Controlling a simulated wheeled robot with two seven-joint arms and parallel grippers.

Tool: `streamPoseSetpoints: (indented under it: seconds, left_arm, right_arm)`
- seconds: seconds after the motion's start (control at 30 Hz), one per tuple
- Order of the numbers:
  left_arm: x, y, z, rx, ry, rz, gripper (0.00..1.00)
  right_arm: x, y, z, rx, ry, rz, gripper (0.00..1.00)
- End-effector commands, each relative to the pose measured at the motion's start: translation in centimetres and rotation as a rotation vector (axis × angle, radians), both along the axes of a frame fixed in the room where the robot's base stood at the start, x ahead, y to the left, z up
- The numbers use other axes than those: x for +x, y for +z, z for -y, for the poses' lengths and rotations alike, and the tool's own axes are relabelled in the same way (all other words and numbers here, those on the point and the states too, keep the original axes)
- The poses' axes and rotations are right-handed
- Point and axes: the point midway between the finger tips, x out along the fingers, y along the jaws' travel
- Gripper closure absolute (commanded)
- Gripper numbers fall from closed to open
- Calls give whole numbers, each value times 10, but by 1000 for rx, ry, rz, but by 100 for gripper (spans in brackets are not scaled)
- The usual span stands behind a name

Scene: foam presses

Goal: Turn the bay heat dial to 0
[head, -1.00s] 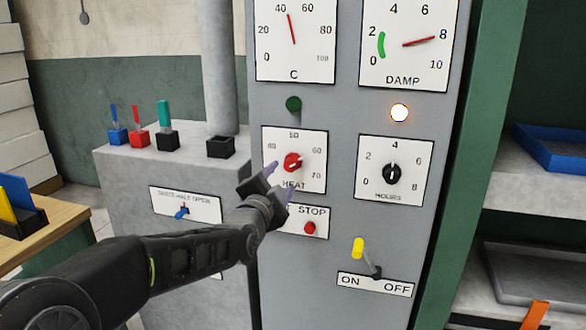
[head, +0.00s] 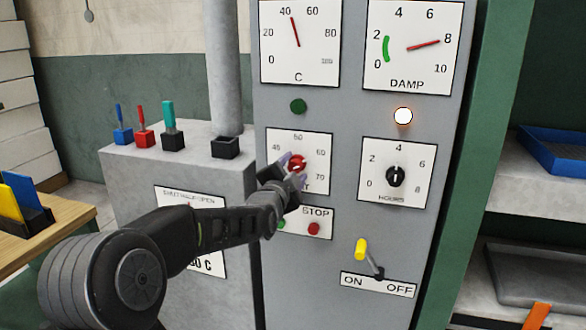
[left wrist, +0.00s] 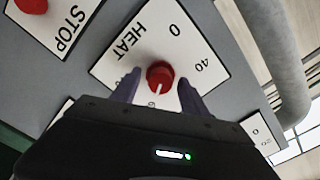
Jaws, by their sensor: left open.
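The heat dial is a white plate (head: 321,150) on the grey panel with a red knob (head: 297,163) at its middle. The knob also shows in the left wrist view (left wrist: 160,73), where the plate reads HEAT, 0 and 40. Its white mark points away from the 0, towards the gripper side; the exact reading is unclear. My left gripper (head: 291,168) is at the knob, open. In the left wrist view its two fingers (left wrist: 159,86) stand on either side of the knob; I cannot tell whether they touch it. My right gripper is not in view.
Below the dial is the STOP plate (head: 318,215) with a red button (head: 313,229). To the right are the hours dial (head: 395,176) and a yellow-handled lever (head: 362,249). A grey cabinet (head: 240,187) with coloured levers stands left, a shelf (head: 510,209) right.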

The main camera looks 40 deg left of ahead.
Motion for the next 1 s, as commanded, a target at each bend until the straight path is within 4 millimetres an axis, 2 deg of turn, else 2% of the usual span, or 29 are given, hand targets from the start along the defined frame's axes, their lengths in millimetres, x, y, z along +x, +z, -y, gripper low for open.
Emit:
streamPoseSetpoints:
  seconds: [0.17,0.8,1.0]
  left_arm:
    - [0,0,0,0,0,0,49]
    - [-1,0,0,0,0,0,100]
    - [-1,-1,0,-1,0,0,100]
  right_arm:
    - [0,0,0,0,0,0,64]
    - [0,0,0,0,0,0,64]
    - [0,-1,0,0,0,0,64]
